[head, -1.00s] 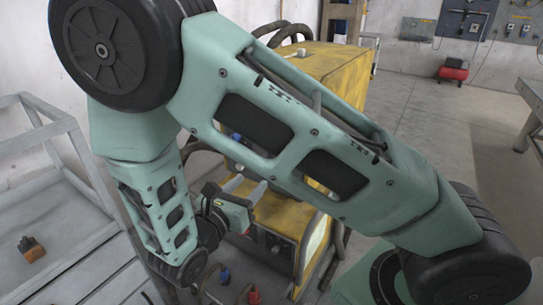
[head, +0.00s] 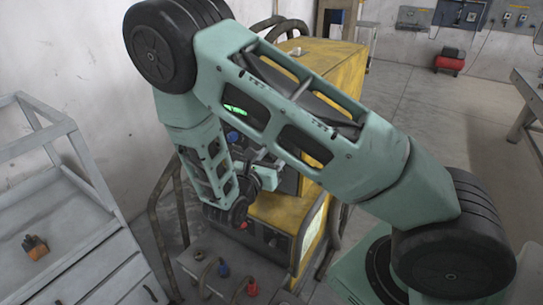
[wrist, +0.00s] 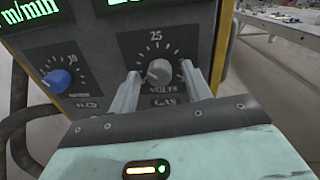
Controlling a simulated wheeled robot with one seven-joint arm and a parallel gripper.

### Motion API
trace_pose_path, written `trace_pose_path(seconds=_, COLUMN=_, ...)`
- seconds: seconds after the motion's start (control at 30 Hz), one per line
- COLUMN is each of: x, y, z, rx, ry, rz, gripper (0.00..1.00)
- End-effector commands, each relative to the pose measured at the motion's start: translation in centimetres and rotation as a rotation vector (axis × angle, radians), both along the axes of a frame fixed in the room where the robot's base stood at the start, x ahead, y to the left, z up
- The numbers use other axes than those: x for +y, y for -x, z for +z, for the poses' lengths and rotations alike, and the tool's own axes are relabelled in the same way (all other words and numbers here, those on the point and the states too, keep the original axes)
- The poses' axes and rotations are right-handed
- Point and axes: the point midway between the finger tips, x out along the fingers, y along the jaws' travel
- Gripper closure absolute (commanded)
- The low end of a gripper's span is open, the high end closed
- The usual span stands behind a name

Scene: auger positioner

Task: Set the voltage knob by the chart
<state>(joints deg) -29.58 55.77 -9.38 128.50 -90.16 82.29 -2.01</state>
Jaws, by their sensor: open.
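The grey voltage knob (wrist: 159,72) is on the dark panel of the yellow machine (head: 340,62). In the wrist view it has a ring of tick marks, "25" above it and "VOLTS" below it. My gripper (wrist: 161,76) is open, with one finger on each side of the knob; I cannot tell whether the fingers touch it. In the head view my arm hides most of the panel and the fingertips. A blue knob (wrist: 57,80) with its own scale is left of the voltage knob. Green lit displays (wrist: 37,9) are above the knobs. I cannot make out a readable chart.
A grey metal frame cart (head: 75,215) stands at the left with an orange and dark object (head: 35,246) on it. Cables (head: 160,215) hang beside the machine. A workbench (head: 525,95) is at the right, with clear floor before it.

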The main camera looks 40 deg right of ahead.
Motion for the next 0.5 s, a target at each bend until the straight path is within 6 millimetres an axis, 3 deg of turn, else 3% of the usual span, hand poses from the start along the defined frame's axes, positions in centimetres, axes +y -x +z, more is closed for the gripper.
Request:
trace_pose_path(seconds=0.1, x=0.01, y=0.00, z=0.00, rx=0.000, ry=0.000, rz=0.000, gripper=0.54)
trace_pose_path(seconds=0.27, x=0.01, y=0.02, z=0.01, rx=0.000, ry=0.000, rz=-0.001, gripper=0.96)
trace_pose_path(seconds=0.5, x=0.03, y=0.02, z=-0.04, rx=-0.011, ry=-0.003, rz=-0.001, gripper=0.96)
